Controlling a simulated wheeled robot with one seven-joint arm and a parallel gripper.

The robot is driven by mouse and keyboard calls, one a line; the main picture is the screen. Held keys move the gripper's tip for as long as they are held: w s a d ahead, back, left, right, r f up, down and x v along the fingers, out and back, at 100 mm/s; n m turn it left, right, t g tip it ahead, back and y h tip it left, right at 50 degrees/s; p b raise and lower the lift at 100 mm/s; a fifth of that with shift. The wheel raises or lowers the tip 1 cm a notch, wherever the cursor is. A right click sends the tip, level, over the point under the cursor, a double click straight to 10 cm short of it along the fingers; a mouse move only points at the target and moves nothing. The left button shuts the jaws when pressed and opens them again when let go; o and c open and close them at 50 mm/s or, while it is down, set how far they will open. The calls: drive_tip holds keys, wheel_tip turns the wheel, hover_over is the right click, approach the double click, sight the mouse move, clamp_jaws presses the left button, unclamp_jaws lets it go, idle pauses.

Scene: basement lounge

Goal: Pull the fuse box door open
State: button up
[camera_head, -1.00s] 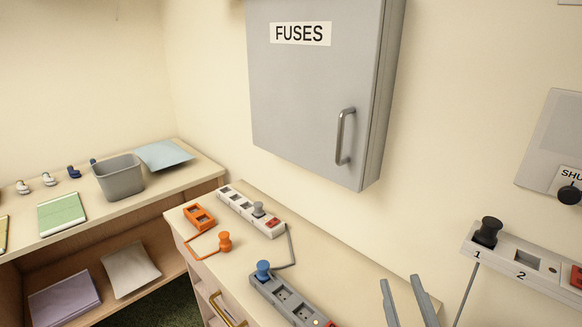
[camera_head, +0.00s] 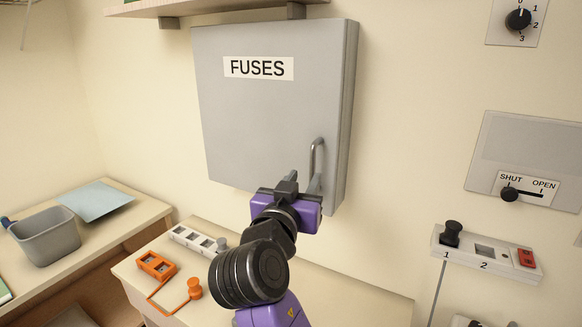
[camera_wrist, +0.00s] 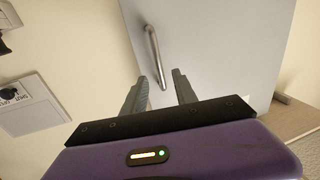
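The grey fuse box (camera_head: 350,110) hangs on the wall, and its door (camera_head: 260,120), labelled "FUSES", is closed. A vertical metal bar handle (camera_head: 317,155) is near the door's lower right edge. My gripper (camera_head: 303,182) is at the handle's lower end and partly hides it in the head view. In the wrist view my gripper (camera_wrist: 160,77) is open, its two fingers apart. The handle (camera_wrist: 152,42) runs down the picture, its lower end appearing between the fingers. I cannot tell whether a finger touches it.
Below is a counter (camera_head: 350,285) with an orange socket block (camera_head: 156,265) and a white power strip (camera_head: 190,238). A shelf (camera_head: 215,7) is just above the box. A slider panel (camera_head: 530,155) and a numbered socket strip (camera_head: 487,252) are to the right. A bin (camera_head: 45,240) is at left.

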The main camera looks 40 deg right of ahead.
sight(312, 169)
drive_tip(key=p+x, duration=0.2)
drive_tip(key=x, duration=0.4)
drive_tip(key=shift+p+x, duration=0.3)
drive_tip(key=shift+x, duration=0.55)
drive_tip(key=shift+f, duration=0.15)
drive_tip(key=shift+c, duration=0.4)
clamp_jaws()
